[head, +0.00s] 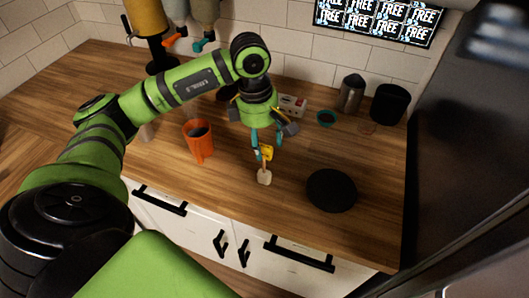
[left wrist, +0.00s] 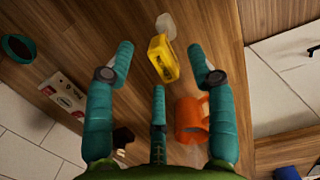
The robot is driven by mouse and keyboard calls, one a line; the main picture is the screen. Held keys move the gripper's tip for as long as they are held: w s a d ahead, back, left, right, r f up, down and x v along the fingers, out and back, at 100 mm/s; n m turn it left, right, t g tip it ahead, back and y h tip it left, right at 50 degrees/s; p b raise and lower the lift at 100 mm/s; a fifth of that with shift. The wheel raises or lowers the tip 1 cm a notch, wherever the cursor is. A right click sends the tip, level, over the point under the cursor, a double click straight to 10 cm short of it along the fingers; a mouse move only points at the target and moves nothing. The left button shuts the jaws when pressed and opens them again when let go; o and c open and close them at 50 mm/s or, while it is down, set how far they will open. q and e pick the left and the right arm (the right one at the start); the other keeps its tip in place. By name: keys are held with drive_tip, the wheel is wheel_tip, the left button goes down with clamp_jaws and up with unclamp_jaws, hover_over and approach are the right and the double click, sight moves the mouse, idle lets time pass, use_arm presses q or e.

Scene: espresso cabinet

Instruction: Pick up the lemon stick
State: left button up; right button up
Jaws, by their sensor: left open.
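A yellow block-like piece, which looks like the lemon stick (head: 266,153), is on the wooden counter near the front, below my left gripper. It also shows in the left wrist view (left wrist: 163,60). A pale, rounded piece (head: 264,177) lies just in front of it; I cannot tell whether the two are joined. My left gripper (head: 265,138) points down with its teal fingers spread. In the left wrist view the yellow piece appears between the fingers, with none visibly closed on it. My right gripper is not in view.
An orange mug (head: 199,142) stands to the left of the gripper. A black round disc (head: 332,190) lies to the right. Behind are a small white box (head: 292,106), a teal ring (head: 326,119), a metal pitcher (head: 351,94) and a black container (head: 389,104). The counter's front edge is close.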

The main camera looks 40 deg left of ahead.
use_arm(q)
drive_tip(key=shift+d+f, duration=0.15)
drive_tip(key=shift+f, duration=0.9)
clamp_jaws()
drive_tip(key=shift+w, duration=0.1)
drive_tip(key=shift+r, duration=0.1)
